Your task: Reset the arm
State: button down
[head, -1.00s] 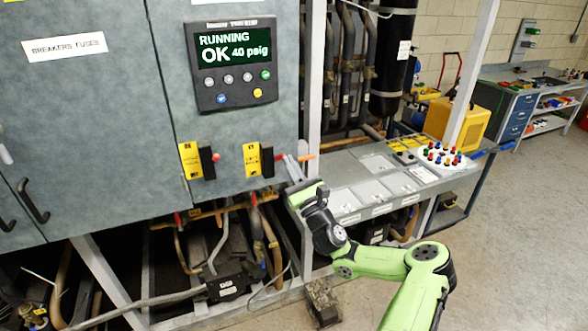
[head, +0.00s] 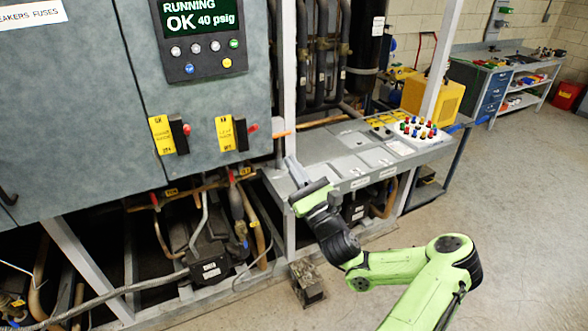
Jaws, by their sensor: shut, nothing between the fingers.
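My gripper (head: 292,166) is at the end of my green and black arm, in the middle of the head view. Its fingers point up and to the left and look shut, with nothing seen between them. It is in front of the grey bench edge, to the right of and below the two yellow-labelled switches. It appears apart from the left switch (head: 169,135) and the right switch (head: 232,133), which sit on the grey cabinet. The display panel (head: 199,38) reads RUNNING, OK, 40 psig.
Pipes and a compressor (head: 205,250) fill the rack below. A small block (head: 307,284) is on the floor. Open floor lies at right.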

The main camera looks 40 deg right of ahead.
jog(key=shift+w, duration=0.15)
